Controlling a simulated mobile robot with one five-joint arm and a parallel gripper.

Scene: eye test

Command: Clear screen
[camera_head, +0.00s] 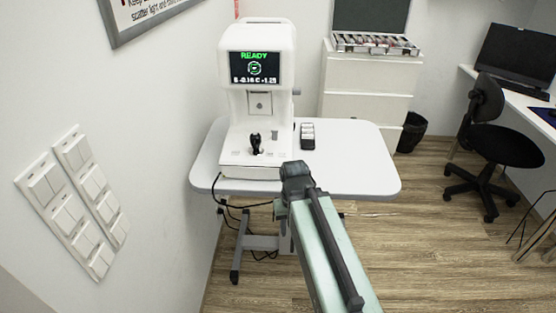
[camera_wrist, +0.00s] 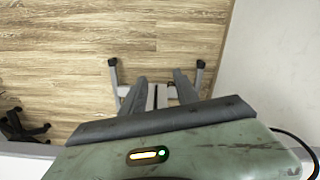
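The white eye-test machine (camera_head: 258,100) stands on the white table. Its screen (camera_head: 254,68) is lit, with green "READY", a round target mark and a line of small white figures that reads roughly "S -0.18 C -1.28". A black joystick (camera_head: 256,144) stands on its base, with small grey buttons (camera_head: 273,135) around it. My arm reaches toward the table's front edge, and its dark end is right of and in front of the machine. My gripper (camera_wrist: 160,78) shows in the wrist view with two dark fingers apart and nothing between them, over the floor and table legs. The fingertips are not clear in the head view.
The white table (camera_head: 365,165) has free room on its right. A small black-and-white block (camera_head: 307,135) stands right of the machine. Wall switches (camera_head: 70,205) are at left. A drawer cabinet (camera_head: 365,85), bin (camera_head: 412,132), black chair (camera_head: 495,140) and desk are behind at right.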

